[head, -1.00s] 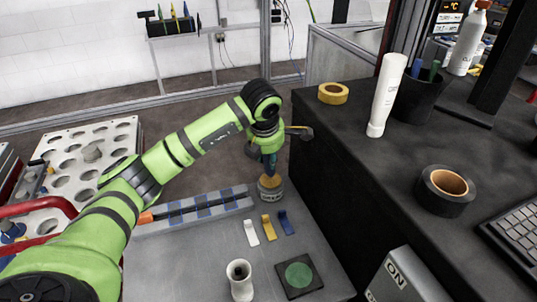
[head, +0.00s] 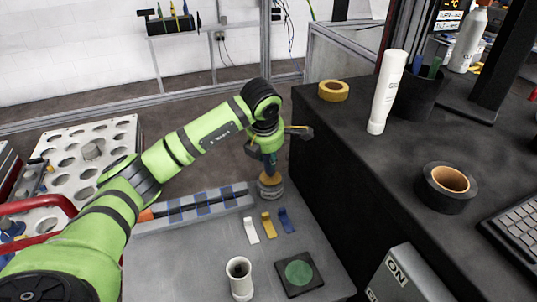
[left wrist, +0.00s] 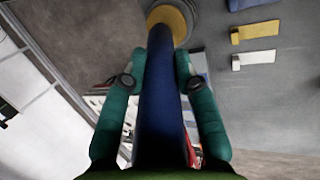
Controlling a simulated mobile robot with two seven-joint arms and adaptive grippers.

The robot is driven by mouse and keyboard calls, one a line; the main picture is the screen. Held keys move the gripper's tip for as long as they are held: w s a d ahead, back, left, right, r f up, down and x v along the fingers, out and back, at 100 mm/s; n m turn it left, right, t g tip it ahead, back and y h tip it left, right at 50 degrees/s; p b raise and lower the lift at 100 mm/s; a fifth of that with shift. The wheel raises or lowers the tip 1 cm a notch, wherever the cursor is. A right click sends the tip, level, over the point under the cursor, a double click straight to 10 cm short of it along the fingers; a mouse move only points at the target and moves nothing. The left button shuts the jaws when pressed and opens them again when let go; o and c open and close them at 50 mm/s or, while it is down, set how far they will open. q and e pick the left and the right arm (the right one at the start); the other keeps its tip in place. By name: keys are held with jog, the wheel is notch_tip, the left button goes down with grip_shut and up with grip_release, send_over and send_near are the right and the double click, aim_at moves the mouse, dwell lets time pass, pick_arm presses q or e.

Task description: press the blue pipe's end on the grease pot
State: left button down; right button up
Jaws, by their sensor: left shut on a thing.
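My left gripper (head: 268,158) is shut on the blue pipe (head: 270,165), and the pipe points down at the grease pot (head: 270,194). The pot is a short round grey container with a yellow-orange top, standing near the back right of the grey table. In the left wrist view the blue pipe (left wrist: 163,95) runs between two teal fingers. Its far end meets or overlaps the yellow top of the pot (left wrist: 170,18); I cannot tell how firmly they touch. My right gripper is not in view.
White, yellow and blue clips (head: 268,226) lie in front of the pot. A white cup (head: 240,284) and a dark pad with a green disc (head: 299,274) stand nearer. A grey rack (head: 196,211) lies left of the pot. A tall black bench (head: 340,160) borders the right.

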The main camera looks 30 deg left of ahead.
pick_arm(q)
jog(key=shift+f+b, duration=0.65)
jog(key=shift+f, duration=0.15)
dwell(1.0)
jog(key=shift+s+f, duration=0.1)
jog(key=shift+f, duration=0.05)
dwell(1.7)
jog(key=shift+r+p, duration=1.95)
jog(key=shift+r, duration=1.65)
